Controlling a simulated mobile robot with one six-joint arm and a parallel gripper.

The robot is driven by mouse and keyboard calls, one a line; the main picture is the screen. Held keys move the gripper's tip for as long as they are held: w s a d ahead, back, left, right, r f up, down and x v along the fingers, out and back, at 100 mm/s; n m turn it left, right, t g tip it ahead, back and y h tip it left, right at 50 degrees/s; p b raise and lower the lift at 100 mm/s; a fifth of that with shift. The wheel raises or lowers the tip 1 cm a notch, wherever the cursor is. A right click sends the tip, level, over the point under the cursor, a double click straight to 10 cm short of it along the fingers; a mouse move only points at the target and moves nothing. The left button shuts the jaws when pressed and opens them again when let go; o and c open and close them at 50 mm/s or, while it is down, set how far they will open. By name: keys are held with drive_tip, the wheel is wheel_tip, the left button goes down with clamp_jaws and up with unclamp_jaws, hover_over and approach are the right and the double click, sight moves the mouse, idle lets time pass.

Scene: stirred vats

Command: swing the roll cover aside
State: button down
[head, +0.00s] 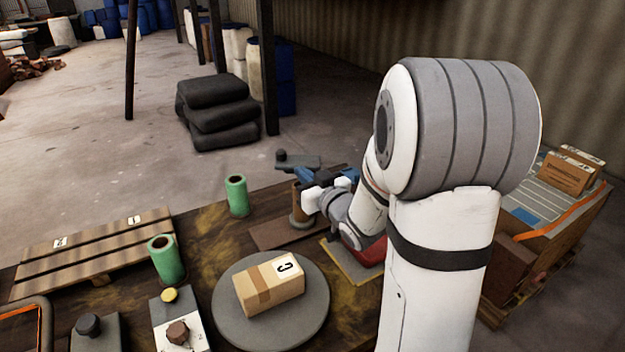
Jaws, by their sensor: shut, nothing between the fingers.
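I cannot clearly make out which part is the roll cover. A brown upright roll or post (300,207) stands on a round base at the far side of the table, partly hidden by my gripper. My gripper (312,180), with blue and white parts, is at its top right; whether it touches is unclear. Its fingertips are small in this view and look shut and empty. My arm hides part of the area to the right.
A cardboard box (270,286) marked C lies on a round grey turntable (222,314). Green rolls (237,196) (166,260) stand to the left. A slatted wooden rack (95,250) is at the left edge. A red object (372,253) sits beside my arm.

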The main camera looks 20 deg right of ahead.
sight(283, 156)
drive_tip(key=x, duration=0.7)
